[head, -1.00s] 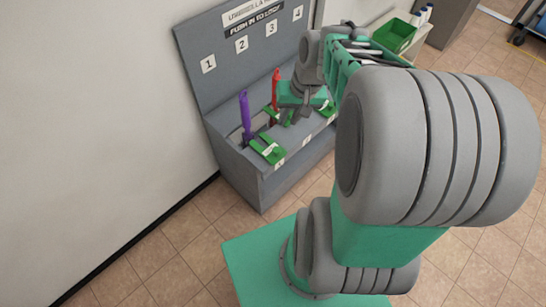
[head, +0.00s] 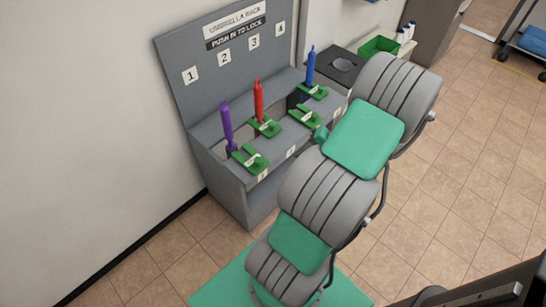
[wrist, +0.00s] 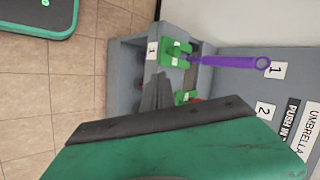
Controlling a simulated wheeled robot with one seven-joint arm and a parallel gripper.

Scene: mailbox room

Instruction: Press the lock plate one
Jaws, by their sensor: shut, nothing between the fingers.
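Lock plate one (head: 250,160) is a green plate with a pale label on the rack's front ledge, at the near left end. A purple umbrella (head: 227,125) stands upright just behind it. In the wrist view, lock plate one (wrist: 174,53) is at top centre, with the purple umbrella (wrist: 228,62) reaching right from it. My gripper (wrist: 160,76) is shut and empty, its dark fingertips pointing toward the plate and appearing apart from it. Its exact distance is hard to judge.
The grey umbrella rack (head: 175,88) stands against the wall, with numbered tags 1 to 4. Other green lock plates, a red umbrella (head: 259,100) and a blue umbrella (head: 310,66) stand farther along. A green bin (head: 379,46) is beyond.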

